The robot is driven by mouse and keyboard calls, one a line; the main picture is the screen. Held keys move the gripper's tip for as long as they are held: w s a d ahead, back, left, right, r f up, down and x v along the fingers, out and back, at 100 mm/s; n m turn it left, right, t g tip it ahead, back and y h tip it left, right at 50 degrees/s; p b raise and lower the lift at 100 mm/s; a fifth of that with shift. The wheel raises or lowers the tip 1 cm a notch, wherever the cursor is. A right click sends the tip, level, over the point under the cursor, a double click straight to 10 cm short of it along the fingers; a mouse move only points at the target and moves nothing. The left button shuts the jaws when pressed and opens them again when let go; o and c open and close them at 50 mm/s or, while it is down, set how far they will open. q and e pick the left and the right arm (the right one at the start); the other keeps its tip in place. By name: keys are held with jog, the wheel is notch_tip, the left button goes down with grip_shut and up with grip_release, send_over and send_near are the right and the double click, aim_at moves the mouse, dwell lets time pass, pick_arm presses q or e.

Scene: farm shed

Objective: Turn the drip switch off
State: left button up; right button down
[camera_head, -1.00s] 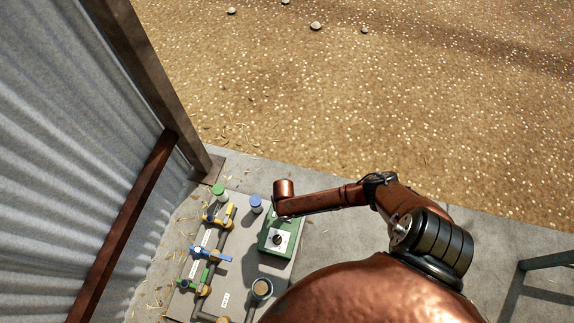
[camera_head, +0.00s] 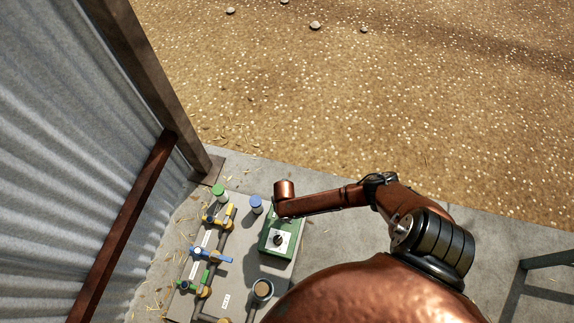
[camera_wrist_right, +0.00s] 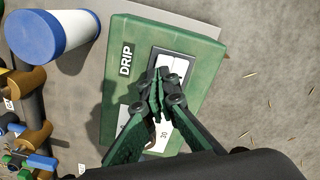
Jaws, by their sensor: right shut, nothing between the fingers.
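A green box labelled DRIP (camera_wrist_right: 195,98) lies on the panel. It also shows in the head view (camera_head: 270,247), partly under my right wrist. On its face, in the right wrist view, a light rocker switch (camera_wrist_right: 181,66) sits in a dark frame beside the label. The fingertips of my right gripper (camera_wrist_right: 158,80) are shut and empty, over the near end of that switch and hiding part of it. I cannot tell whether they touch it or which way it is tipped. In the head view the right fingers are hidden by the wrist. My left gripper is not in view.
A dial plate (camera_head: 280,240) is on the box's near part. Pipes with a blue valve handle (camera_head: 212,256) and a yellow handle (camera_head: 230,215) run left of it. Blue (camera_head: 256,204) and green (camera_head: 218,191) caps stand behind. A corrugated wall (camera_head: 75,140) bounds the left.

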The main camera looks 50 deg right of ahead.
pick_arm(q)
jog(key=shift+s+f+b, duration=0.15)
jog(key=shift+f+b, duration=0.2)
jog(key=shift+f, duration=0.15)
pick_arm(e)
jog(key=shift+f, duration=0.7)
jog(key=shift+r, duration=0.1)
jog(key=shift+w+r+p, duration=0.1)
jog(key=shift+r+p, duration=0.8)
jog(key=shift+r, duration=0.25)
jog(key=shift+r+p, duration=1.8)
jog(key=shift+r, duration=0.6)
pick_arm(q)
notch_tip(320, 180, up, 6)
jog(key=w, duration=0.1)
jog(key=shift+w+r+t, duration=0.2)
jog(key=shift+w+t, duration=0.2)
pick_arm(e)
jog(key=shift+f, duration=0.1)
